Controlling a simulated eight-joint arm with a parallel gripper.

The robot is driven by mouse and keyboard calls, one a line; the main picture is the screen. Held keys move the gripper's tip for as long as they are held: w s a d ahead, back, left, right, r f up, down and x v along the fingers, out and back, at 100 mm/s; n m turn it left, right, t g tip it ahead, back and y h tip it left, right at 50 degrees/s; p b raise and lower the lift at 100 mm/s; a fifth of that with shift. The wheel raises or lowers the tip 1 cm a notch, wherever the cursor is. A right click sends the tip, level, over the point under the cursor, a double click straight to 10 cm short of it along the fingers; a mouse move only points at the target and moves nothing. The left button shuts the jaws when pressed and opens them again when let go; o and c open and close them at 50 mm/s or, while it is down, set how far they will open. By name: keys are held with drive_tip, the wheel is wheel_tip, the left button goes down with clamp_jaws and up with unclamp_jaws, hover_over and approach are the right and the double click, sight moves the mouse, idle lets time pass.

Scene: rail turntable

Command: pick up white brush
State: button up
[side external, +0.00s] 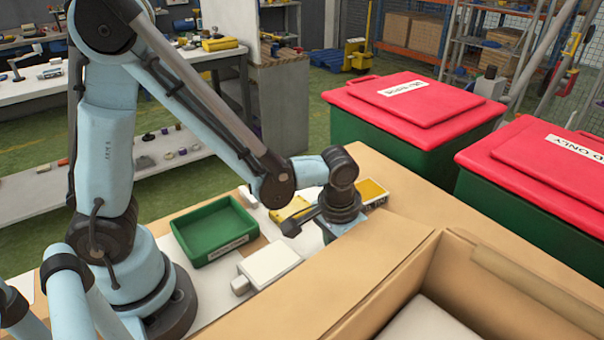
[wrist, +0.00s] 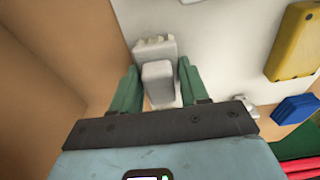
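A white object that looks like the white brush (wrist: 157,82) lies on the pale surface in the wrist view, with a notched far end and a raised block nearer me. My gripper (wrist: 158,80) is open, its green fingers on either side of this object with narrow gaps showing. In the side external view my gripper points down behind the cardboard edge. Its fingertips and the object between them are hidden there. Another white block with a short stub (side external: 270,263) lies apart, to the left of my gripper.
A cardboard wall (wrist: 35,80) stands close on the left in the wrist view. A green tray (side external: 213,230) and a yellow item (side external: 289,209) lie on the table. A yellow item also shows in the wrist view (wrist: 295,45), near a blue item (wrist: 295,108). Red-lidded bins (side external: 410,110) stand behind.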

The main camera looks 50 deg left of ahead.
drive_tip(key=c, duration=0.4)
drive_tip(key=shift+c, duration=0.2)
drive_tip(key=shift+r, duration=0.75)
wheel_tip(320, 180, up, 3)
drive_tip(key=shift+f, duration=0.2)
drive_tip(key=s+d+r, duration=0.7)
drive_tip(key=s, duration=0.1)
drive_tip(key=shift+s+d, duration=0.35)
drive_tip(key=shift+d, duration=0.05)
drive_tip(key=o, duration=0.6)
drive_tip(key=c, duration=0.4)
